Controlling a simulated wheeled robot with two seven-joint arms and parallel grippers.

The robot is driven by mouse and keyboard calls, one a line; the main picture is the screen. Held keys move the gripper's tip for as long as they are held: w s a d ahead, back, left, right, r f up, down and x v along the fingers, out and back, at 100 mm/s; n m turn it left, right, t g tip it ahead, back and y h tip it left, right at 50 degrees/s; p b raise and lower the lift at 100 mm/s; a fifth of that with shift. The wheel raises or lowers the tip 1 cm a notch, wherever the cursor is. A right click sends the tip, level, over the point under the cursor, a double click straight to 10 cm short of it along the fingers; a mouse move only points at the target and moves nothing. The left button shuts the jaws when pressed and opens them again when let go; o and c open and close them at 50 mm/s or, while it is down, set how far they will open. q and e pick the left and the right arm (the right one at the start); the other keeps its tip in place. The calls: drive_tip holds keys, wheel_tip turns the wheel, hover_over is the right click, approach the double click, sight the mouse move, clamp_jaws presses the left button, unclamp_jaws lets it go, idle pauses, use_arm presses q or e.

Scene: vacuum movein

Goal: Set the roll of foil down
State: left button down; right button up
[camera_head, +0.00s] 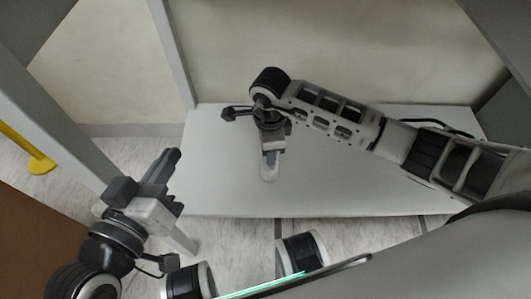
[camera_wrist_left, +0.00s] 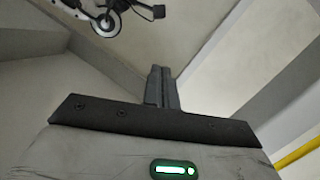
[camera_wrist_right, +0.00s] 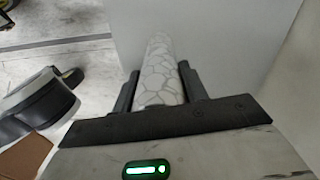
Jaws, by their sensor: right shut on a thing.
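The roll of foil (camera_wrist_right: 160,72) is a pale tube with a cracked, net-like pattern. It stands between the two dark fingers of my right gripper (camera_wrist_right: 158,85) in the right wrist view, and the gripper is shut on it. In the head view my right gripper (camera_head: 271,145) points down over the white tabletop (camera_head: 225,185), and the pale end of the roll (camera_head: 268,172) shows below it. I cannot tell whether the roll touches the surface. My left gripper (camera_head: 170,162) is off the table's left side, its fingers together and empty; it also shows in the left wrist view (camera_wrist_left: 161,85).
A grey upright post (camera_head: 172,50) stands at the table's back left corner. A pale wall (camera_head: 340,50) runs behind the table. A yellow post (camera_head: 38,160) stands at the far left. The tabletop around the roll looks clear.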

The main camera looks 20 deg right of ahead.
use_arm(q)
drive_tip(key=shift+w+d+r+n+h+b, duration=0.1)
drive_tip(key=shift+d+r+n+h+b, duration=0.5)
drive_tip(key=shift+b, duration=0.55)
use_arm(e)
wheel_tip(320, 180, down, 3)
drive_tip(key=shift+w+a+f, duration=0.1)
drive_tip(key=shift+w+f, duration=0.05)
use_arm(q)
drive_tip(key=shift+w+a+t, duration=0.1)
drive_tip(key=shift+a+t, duration=0.1)
drive_tip(key=shift+t, duration=0.1)
use_arm(e)
drive_tip(key=shift+f, duration=0.15)
use_arm(q)
drive_tip(key=shift+w+r, duration=0.1)
drive_tip(key=shift+r, duration=0.05)
use_arm(e)
drive_tip(key=o, duration=1.3)
wheel_tip(320, 180, up, 12)
drive_tip(key=p, duration=0.4)
drive_tip(key=shift+p, duration=0.4)
use_arm(q)
drive_tip(key=shift+s+a+f+m+g+y, duration=0.15)
drive_tip(key=shift+a+f+m+g+y, duration=0.15)
drive_tip(key=shift+f+m, duration=0.2)
drive_tip(key=shift+s+a+f+m+g+y, duration=0.1)
drive_tip(key=shift+a+f+m+g+y, duration=0.1)
drive_tip(key=shift+f+m+g+y, duration=0.25)
